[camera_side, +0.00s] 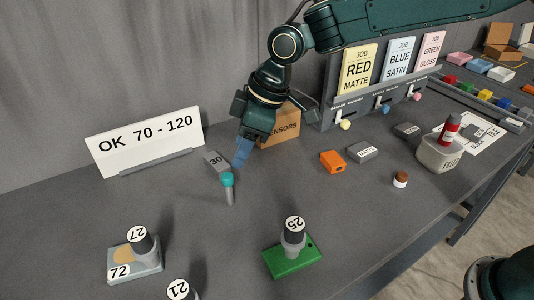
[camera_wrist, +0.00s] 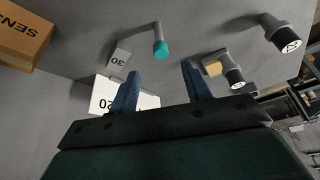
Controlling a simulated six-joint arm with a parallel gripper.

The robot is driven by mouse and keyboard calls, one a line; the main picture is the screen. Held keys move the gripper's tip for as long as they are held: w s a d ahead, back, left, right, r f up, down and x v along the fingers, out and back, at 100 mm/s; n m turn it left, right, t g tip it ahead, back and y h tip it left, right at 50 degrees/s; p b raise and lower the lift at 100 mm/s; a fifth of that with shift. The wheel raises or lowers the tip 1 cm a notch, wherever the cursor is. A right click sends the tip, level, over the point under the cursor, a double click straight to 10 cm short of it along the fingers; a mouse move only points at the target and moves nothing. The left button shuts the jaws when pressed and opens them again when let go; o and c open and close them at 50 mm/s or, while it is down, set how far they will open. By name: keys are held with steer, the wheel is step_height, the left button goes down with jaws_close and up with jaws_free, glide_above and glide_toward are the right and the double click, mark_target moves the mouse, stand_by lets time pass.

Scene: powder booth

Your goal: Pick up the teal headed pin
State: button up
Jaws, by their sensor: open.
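The teal headed pin (camera_side: 228,182) stands on the grey table in the side view, its teal head on top of a thin grey shaft. In the wrist view the teal headed pin (camera_wrist: 160,48) shows beyond and between my blue fingers. My gripper (camera_side: 241,152) is above and close to the pin in the side view, its fingers pointing down. In the wrist view my gripper (camera_wrist: 160,75) has its two fingers spread wide with nothing between them.
A grey block marked 30 (camera_side: 216,160) lies just behind the pin. The OK 70 - 120 sign (camera_side: 146,142) stands at the back left. A sensors box (camera_side: 281,127) is behind my gripper.

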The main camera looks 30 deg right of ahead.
mark_target(228, 176)
steer(key=shift+x, duration=3)
steer(key=shift+f, duration=0.1)
steer(key=shift+x, duration=2.5)
steer(key=shift+a, duration=0.1)
jaws_close()
